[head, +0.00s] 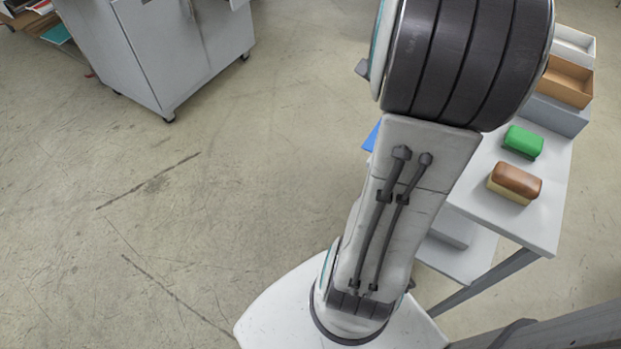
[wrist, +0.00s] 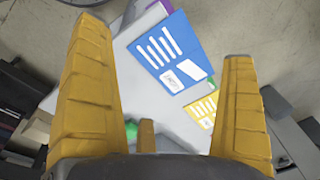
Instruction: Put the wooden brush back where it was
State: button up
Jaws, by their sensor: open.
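The wooden brush (head: 516,182), with a brown top and pale bristles below, lies on the white table at the right of the head view. A green-topped block (head: 523,142) lies just behind it, apart from it. My gripper (wrist: 165,40) shows in the wrist view with its yellow fingers spread wide and nothing held between them. The head view does not show the gripper.
The white table (head: 470,193) carries open boxes, one brown (head: 567,82), at its far end. A blue sheet (wrist: 171,52) and a yellow sheet (wrist: 203,109) show in the wrist view. A grey cabinet (head: 170,50) stands at the back left. The floor between is clear.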

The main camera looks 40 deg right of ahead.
jog(key=s+a+f+n+t, duration=0.1)
jog(key=a+n, duration=0.7)
jog(key=a, duration=0.4)
jog(key=s+a+f+n+t+y, duration=0.1)
jog(key=a+n, duration=0.8)
jog(key=a, duration=0.4)
jog(key=shift+s+a+f+n, duration=0.15)
jog(key=shift+s+a+n, duration=0.15)
notch_tip(320, 180, up, 5)
jog(key=p, duration=0.4)
jog(key=shift+f, duration=0.15)
jog(key=shift+c, duration=0.4)
